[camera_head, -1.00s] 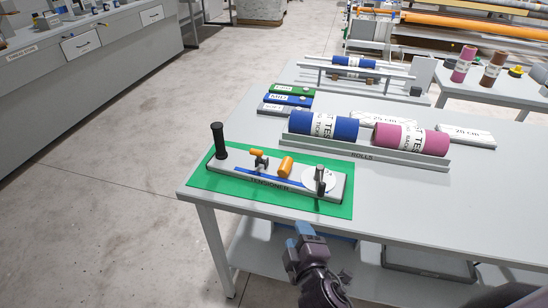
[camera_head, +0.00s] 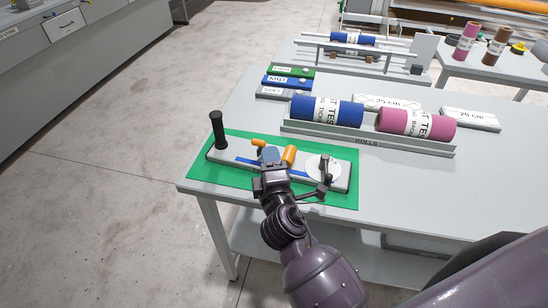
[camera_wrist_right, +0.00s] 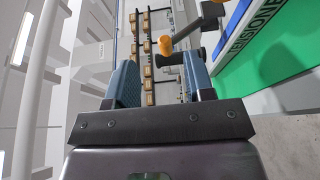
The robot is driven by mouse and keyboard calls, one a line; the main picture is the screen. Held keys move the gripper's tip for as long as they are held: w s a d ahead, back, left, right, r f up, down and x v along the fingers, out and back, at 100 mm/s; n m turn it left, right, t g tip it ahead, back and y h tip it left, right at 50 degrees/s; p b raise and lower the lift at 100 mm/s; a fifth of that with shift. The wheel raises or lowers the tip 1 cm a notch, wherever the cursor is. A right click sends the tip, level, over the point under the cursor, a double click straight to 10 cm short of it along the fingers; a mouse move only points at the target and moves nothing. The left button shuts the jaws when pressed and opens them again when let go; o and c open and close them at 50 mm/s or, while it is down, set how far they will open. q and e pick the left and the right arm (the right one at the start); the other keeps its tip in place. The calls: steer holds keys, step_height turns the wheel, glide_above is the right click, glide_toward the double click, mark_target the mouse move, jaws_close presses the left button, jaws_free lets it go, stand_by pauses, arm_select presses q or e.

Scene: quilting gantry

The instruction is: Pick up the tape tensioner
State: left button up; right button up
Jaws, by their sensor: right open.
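The tape tensioner (camera_head: 218,154) is a long light-grey base with a blue strip, a black upright handle at its left end, orange knobs and a white disc with a dark crank at its right end. It lies on a green mat (camera_head: 340,198) at the table's front left corner. My right gripper (camera_head: 270,155) is over the middle of the tensioner and hides part of it. In the right wrist view its two blue fingers (camera_wrist_right: 160,85) are apart, with nothing clearly gripped. An orange-tipped lever (camera_wrist_right: 165,44) shows between and beyond them. My left gripper is not in view.
A blue roll (camera_head: 327,112) and a pink roll (camera_head: 417,123) lie in a grey tray (camera_head: 375,145) behind the tensioner. Labelled blocks (camera_head: 288,82) lie at the left edge. The table's right front (camera_head: 440,195) is clear. A second table (camera_head: 490,83) stands behind right.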

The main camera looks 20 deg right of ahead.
mark_target(265, 145)
steer(key=shift+a+f+x, duration=0.1)
steer(key=shift+x, duration=1.2)
steer(key=shift+a+f+x, duration=0.1)
steer(key=shift+x, duration=1.2)
jaws_close()
